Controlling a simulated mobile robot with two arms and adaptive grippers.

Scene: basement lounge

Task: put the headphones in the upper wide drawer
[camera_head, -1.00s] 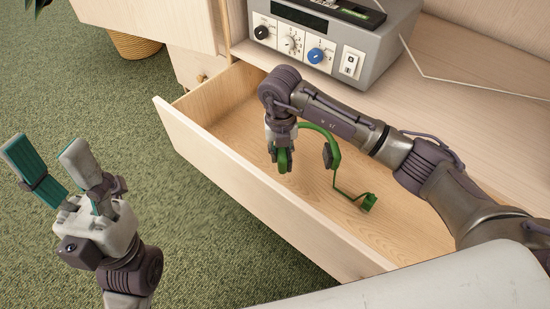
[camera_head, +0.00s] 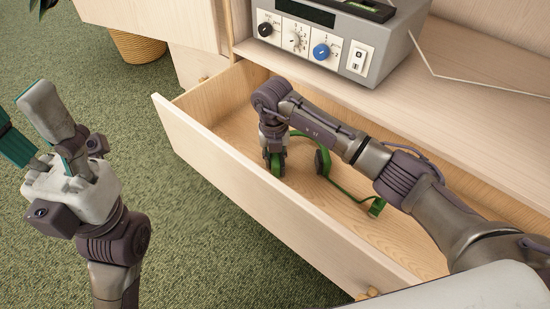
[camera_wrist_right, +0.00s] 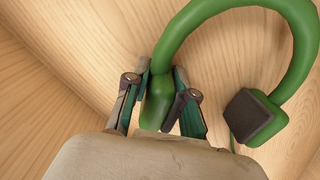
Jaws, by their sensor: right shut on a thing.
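The green headphones (camera_head: 323,164) are inside the open wide drawer (camera_head: 232,172), low near its wooden floor. My right gripper (camera_head: 274,168) is down in the drawer and shut on one end of the headphones. In the right wrist view, the fingers (camera_wrist_right: 163,112) pinch a green end of the headphones (camera_wrist_right: 208,14), and a dark ear pad shows to the right. I cannot tell whether the headphones touch the drawer floor. My left gripper (camera_head: 40,130) is open and empty above the green carpet, outside the drawer.
A grey device with knobs (camera_head: 325,38) stands on the surface behind the drawer. A white wire or thin edge runs across that surface at right. A wicker basket (camera_head: 138,46) stands on the carpet at the back left. The drawer's left part is empty.

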